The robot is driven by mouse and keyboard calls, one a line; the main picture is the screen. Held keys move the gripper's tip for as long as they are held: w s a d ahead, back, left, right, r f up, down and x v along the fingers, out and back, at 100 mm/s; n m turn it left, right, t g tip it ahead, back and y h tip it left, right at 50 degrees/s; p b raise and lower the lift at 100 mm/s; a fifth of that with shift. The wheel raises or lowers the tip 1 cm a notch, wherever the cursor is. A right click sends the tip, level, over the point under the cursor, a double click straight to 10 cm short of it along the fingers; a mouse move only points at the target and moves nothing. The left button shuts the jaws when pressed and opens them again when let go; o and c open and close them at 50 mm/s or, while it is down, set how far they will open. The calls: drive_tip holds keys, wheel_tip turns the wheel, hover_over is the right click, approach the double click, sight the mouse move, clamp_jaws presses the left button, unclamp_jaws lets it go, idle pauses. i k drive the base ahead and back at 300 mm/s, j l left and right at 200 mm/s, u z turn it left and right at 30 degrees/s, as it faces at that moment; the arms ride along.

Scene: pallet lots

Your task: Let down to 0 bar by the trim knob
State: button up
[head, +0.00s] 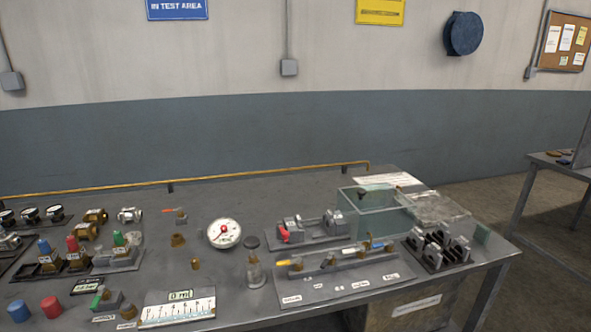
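My gripper is not in the head view. A round white dial gauge (224,233) with a red centre lies near the middle of the bench; its reading is too small to tell. A metal test fixture (345,258) with yellow, orange and blue handles stands on a grey plate with several small labels. I cannot tell which part is the trim knob. A small green-lit display (180,295) stands above a white scale card (178,309); its digits are not clear. Another small dark display (87,285) is at the left.
A clear box (375,213) stands at the back right, beside black slotted blocks (437,248). A vise-like fixture (308,228) with a red part is behind the handles. Fittings crowd the left. A yellow rail (200,180) runs along the back edge of the bench (160,252).

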sight(195, 265)
drive_tip(key=j, duration=0.7)
drive_tip(key=i+j+z, duration=0.1)
drive_tip(key=j, duration=0.55)
